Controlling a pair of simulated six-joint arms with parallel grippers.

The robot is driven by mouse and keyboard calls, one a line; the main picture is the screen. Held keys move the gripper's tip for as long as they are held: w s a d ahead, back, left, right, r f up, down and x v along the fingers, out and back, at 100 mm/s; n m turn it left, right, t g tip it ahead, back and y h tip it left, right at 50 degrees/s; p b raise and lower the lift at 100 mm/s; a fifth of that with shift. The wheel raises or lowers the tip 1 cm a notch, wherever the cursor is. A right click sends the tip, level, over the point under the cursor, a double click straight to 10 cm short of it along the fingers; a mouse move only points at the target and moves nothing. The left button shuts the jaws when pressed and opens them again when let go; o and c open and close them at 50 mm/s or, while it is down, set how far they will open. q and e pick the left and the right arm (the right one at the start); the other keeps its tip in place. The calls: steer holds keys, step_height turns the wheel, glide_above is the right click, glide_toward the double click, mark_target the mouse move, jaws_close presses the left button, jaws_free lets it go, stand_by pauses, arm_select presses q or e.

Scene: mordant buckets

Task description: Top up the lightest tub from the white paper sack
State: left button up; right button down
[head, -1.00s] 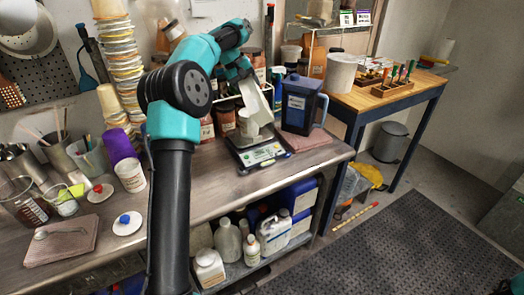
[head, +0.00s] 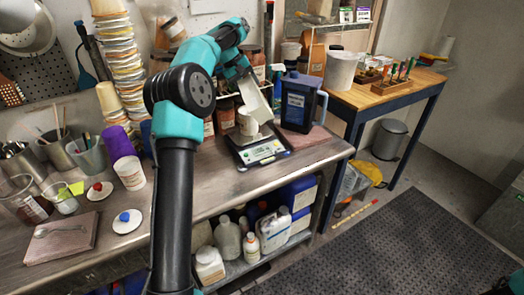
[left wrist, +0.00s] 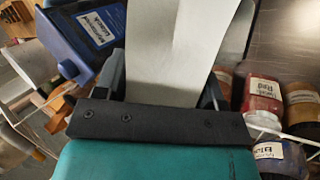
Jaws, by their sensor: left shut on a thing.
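My left gripper (head: 242,76) is shut on a white paper sack (head: 257,101). The sack slants down to the right, close above and behind a small pale tub (head: 247,123). The tub stands on the digital scale (head: 262,152). I cannot tell whether the sack touches the tub or whether anything is flowing out. In the left wrist view the sack (left wrist: 175,45) runs up out of the frame between the fingers. Its mouth and the tub are not visible there. My right gripper is not in view.
A dark blue pitcher (head: 298,102) stands just right of the scale; its label faces the wrist camera. Labelled jars (left wrist: 262,103) stand behind. The bench front by the scale is clear.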

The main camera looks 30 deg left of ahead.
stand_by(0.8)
arm_select(q)
steer(key=shift+w+a+f+h, duration=0.15)
steer(key=shift+f+h, duration=0.15)
steer(key=shift+f, duration=0.15)
stand_by(0.9)
steer(key=shift+w+a+f+g, duration=0.15)
steer(key=shift+a+f+g, duration=0.05)
steer(key=shift+f+g, duration=0.25)
steer(key=shift+f+n+h, duration=0.1)
steer(key=shift+n+h, duration=0.2)
steer(key=shift+h, duration=0.1)
stand_by(0.6)
steer(key=shift+w+a+f, duration=0.1)
steer(key=shift+a+f, duration=0.05)
steer(key=shift+f, duration=0.25)
stand_by(0.9)
steer(key=shift+w+a+f+g+h, duration=0.2)
steer(key=shift+f+g+h, duration=0.15)
steer(key=shift+f+h, duration=0.15)
stand_by(0.8)
